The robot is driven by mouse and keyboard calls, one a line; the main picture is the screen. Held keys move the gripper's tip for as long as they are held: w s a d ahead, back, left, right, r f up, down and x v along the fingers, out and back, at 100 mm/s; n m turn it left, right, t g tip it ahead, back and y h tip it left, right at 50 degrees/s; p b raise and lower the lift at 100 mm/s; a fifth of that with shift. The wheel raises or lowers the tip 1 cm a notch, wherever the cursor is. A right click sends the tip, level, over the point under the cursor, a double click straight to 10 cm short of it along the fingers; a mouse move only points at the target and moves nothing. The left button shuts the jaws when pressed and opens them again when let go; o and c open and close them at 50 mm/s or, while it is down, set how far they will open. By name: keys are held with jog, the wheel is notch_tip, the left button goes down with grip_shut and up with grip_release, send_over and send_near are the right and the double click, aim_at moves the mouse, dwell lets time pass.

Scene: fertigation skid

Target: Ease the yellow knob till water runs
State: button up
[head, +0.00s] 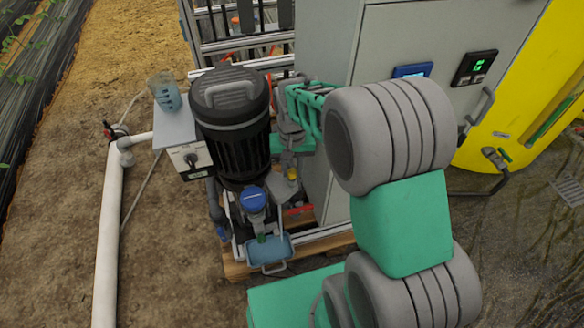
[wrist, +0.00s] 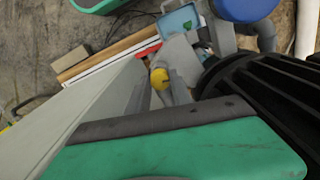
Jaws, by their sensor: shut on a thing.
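The yellow knob (head: 292,174) is on the skid, between the black pump motor and the grey cabinet. It also shows in the wrist view (wrist: 159,77), at the ends of my grey fingers. My gripper (head: 292,164) reaches down from above and is shut on the knob; the fingers hide part of it. A light-blue tray (head: 270,250) with a wire handle is low at the front of the skid, below the blue-capped housing (head: 254,199). I cannot tell whether water is running or lies in the tray.
The black pump motor (head: 231,120) stands close left of my gripper. The grey cabinet (head: 420,40) is close on the right. A shelf with a beaker (head: 165,92) and a white pipe (head: 108,220) are on the left. Bare ground lies in front of the pipe.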

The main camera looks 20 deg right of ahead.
grip_shut()
jog(key=shift+r+n+p, duration=0.25)
jog(key=shift+n+p, duration=0.35)
jog(key=shift+f+n+p, duration=0.2)
jog(key=shift+n+p, duration=0.2)
jog(key=shift+n, duration=0.6)
jog(key=o, duration=0.7)
grip_release()
